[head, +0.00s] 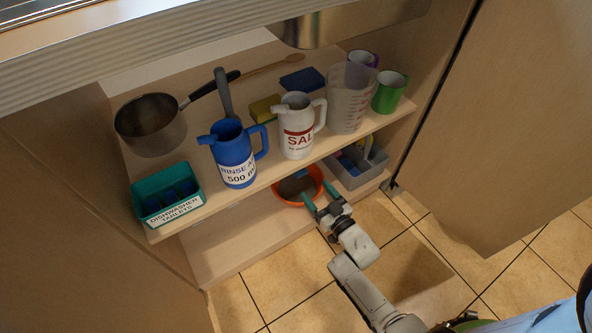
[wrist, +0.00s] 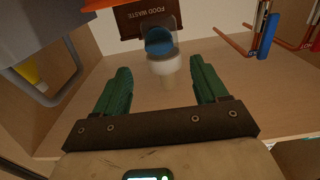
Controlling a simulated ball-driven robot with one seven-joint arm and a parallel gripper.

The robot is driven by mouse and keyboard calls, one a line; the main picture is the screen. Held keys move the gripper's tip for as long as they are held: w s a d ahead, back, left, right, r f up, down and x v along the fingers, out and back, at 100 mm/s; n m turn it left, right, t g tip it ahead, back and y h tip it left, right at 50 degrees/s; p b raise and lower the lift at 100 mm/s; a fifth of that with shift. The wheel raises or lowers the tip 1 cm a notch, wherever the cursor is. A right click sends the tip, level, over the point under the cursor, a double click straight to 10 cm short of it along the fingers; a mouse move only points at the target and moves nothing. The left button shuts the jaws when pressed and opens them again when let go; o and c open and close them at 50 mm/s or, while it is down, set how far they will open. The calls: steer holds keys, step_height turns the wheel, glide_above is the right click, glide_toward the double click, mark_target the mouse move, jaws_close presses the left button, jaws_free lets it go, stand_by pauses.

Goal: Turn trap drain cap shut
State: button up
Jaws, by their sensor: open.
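In the wrist view, a clear trap cup (wrist: 160,32) with blue inside has a pale cream cap (wrist: 164,67) at its end, with a small stub (wrist: 168,83) sticking out toward me. My gripper (wrist: 160,68) is open, its two green fingers on either side of the cap with a gap on each side, not touching it. I cannot tell whether the fingertips reach as far as the cap. In the head view my gripper (head: 319,202) is low at the cabinet's front, by an orange bowl (head: 281,199). The trap and cap are hidden there.
A brown food waste bin (wrist: 130,22) is behind the trap. A blue lever (wrist: 268,35) on copper pipes is at right. The upper shelf holds a blue jug (head: 233,155), a salt jug (head: 297,128) and a measuring cup (head: 350,100). A grey caddy (head: 345,177) stands right of the bowl.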

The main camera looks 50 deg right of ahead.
mark_target(303, 175)
steer(key=b+x, duration=0.2)
steer(key=x, duration=0.7)
steer(key=shift+b, duration=0.4)
steer(key=c, duration=1)
steer(key=shift+o, duration=0.2)
